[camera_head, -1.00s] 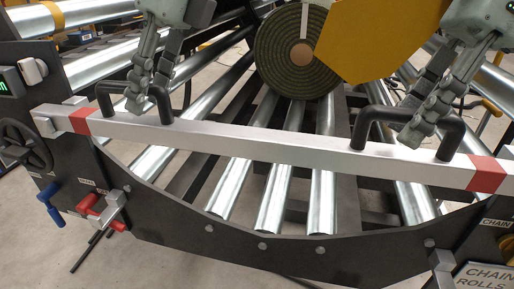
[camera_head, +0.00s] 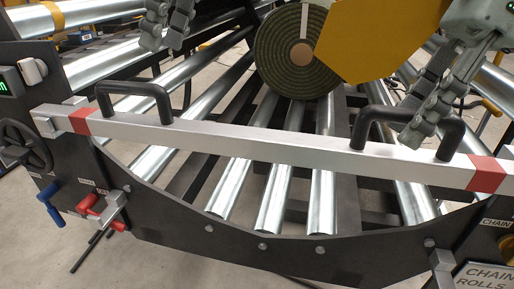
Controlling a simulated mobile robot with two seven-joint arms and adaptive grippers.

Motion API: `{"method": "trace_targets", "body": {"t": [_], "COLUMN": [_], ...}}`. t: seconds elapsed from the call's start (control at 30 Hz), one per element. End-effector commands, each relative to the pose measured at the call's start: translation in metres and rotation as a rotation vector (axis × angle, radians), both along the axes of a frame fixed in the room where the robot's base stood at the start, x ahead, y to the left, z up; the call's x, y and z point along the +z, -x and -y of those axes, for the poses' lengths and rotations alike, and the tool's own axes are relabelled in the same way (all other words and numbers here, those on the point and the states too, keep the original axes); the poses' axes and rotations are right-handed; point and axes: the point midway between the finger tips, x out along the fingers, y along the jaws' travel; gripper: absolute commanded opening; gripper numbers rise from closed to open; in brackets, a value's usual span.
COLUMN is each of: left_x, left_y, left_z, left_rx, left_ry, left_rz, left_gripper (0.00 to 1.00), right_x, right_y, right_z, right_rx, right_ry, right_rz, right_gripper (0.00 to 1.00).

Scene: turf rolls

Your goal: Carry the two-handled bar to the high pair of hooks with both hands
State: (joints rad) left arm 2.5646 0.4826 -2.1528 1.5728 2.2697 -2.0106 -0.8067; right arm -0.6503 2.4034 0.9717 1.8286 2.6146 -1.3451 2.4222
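The silver two-handled bar (camera_head: 262,140) with red end bands lies across the front of the dark machine frame. Its black left handle (camera_head: 134,88) is free, with nothing touching it. My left gripper (camera_head: 164,42) is above and behind that handle, clear of it, its two fingers apart and empty. The black right handle (camera_head: 374,122) is partly covered by my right gripper (camera_head: 420,125). One finger of it crosses in front of the handle's crosspiece and the other seems to be behind it. Whether they press on the handle I cannot tell. I cannot make out the high hooks.
A green turf roll (camera_head: 275,62) sits behind the bar, beside a yellow plate (camera_head: 375,35). Shiny rollers (camera_head: 320,200) run below and behind the bar. A black handwheel (camera_head: 25,148), a blue handle (camera_head: 50,200) and red levers (camera_head: 100,212) are at the left.

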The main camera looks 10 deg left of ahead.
Motion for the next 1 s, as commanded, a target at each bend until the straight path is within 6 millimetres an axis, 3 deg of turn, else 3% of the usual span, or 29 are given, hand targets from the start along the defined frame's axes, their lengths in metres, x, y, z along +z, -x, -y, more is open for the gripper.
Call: {"method": "trace_targets", "body": {"t": [0.13,0.37,0.8,1.0], "left_x": [0.019,0.028,0.027,0.027], "left_y": [-0.004,-0.005,-0.005,-0.006], "left_z": [0.008,0.012,0.011,0.011], "left_rx": [0.001,0.001,0.0,0.0], "left_ry": [-0.002,0.001,0.001,0.001], "left_rz": [0.001,-0.001,-0.001,-0.001], "left_gripper": [0.37,0.37,0.37,0.37], "right_x": [0.0,0.01,0.088,0.106], "right_y": [0.0,-0.002,-0.018,-0.021], "right_z": [0.0,0.004,0.037,0.045], "right_rx": [0.0,-0.001,-0.002,-0.001], "right_ry": [0.0,0.0,0.0,-0.001], "right_rz": [0.0,0.002,0.004,0.001], "right_gripper": [0.36,0.36,0.36,0.36]}}
